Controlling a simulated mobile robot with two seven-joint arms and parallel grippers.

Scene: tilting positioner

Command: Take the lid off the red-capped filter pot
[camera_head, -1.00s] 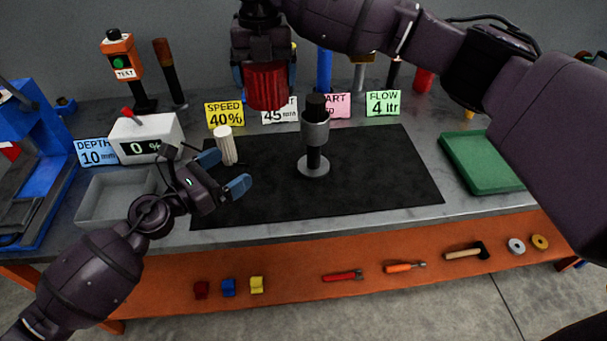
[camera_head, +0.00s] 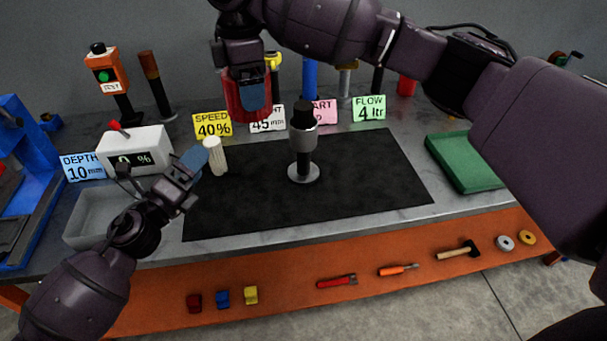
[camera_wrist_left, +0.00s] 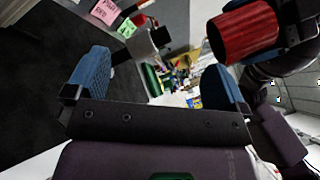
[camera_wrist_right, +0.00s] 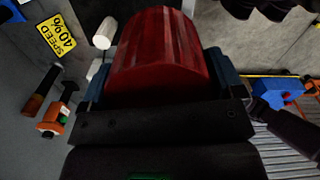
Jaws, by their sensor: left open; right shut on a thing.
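A red ribbed cylindrical cap (camera_head: 233,98) is held up towards the back of the bench by my right gripper (camera_head: 248,92). It also shows in the left wrist view (camera_wrist_left: 245,32), with its lower end free in the air, and fills the right wrist view (camera_wrist_right: 158,50). A grey cylinder with a black top (camera_head: 303,138) stands upright on a round base on the black mat. I cannot tell whether it is the pot. A white ribbed cylinder (camera_head: 216,158) stands on the mat's left part. My left gripper (camera_head: 194,160) is open and empty, just left of the white cylinder.
The black mat (camera_head: 365,175) is mostly clear. A grey tray (camera_head: 85,225) and a white display box (camera_head: 150,140) are at left, a green tray (camera_head: 465,165) at right. Cards, including the yellow speed card (camera_head: 212,125), and several upright tools line the back. A lower orange shelf holds small tools.

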